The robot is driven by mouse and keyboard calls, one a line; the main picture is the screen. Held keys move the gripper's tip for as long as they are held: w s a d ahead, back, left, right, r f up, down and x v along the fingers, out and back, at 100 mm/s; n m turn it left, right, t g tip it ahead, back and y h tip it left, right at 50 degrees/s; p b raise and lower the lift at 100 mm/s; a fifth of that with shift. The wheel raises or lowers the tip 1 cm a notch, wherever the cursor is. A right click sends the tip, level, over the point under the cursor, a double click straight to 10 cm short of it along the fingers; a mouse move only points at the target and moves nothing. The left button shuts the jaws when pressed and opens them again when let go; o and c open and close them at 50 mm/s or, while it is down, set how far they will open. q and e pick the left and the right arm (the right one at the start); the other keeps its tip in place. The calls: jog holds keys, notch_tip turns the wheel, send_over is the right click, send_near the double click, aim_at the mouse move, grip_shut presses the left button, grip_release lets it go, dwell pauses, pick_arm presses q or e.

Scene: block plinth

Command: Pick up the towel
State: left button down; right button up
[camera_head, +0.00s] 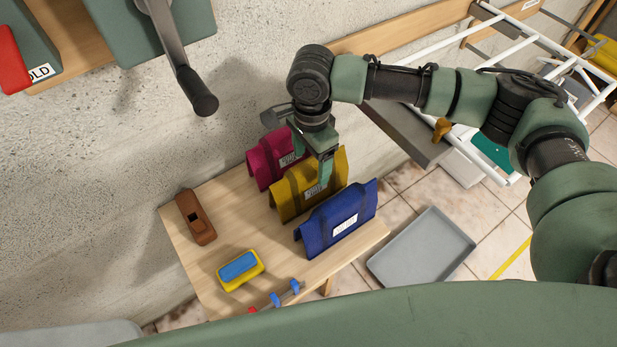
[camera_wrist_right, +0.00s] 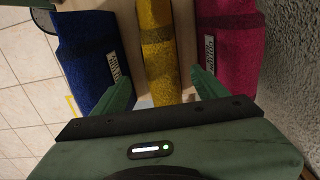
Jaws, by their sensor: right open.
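Three folded, tent-shaped cloths with white labels stand in a row on a light wooden table (camera_head: 215,273): magenta (camera_head: 262,160), yellow (camera_head: 288,198) and blue (camera_head: 345,216). Which one the task means by the towel cannot be told. My right gripper (camera_head: 311,170) is open over the yellow cloth. In the right wrist view, the fingers (camera_wrist_right: 164,84) lie on either side of the yellow cloth (camera_wrist_right: 158,40), with the blue cloth (camera_wrist_right: 88,55) to the left and the magenta one (camera_wrist_right: 232,50) to the right. The left gripper is not in view.
A brown wooden plane-like block (camera_head: 196,218), a yellow-and-blue block (camera_head: 239,268) and a clamp-like tool (camera_head: 279,297) lie on the table's left and front. A grey tray (camera_head: 420,247) rests on the floor to the right. A concrete wall stands close behind.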

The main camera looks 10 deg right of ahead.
jog(key=shift+w+a+f+p, duration=0.1)
jog(key=shift+f+p, duration=0.1)
jog(key=shift+f, duration=1.3)
jog(key=shift+a+f+p, duration=0.1)
jog(key=shift+f+p, duration=0.1)
jog(key=shift+f, duration=1.25)
grip_shut()
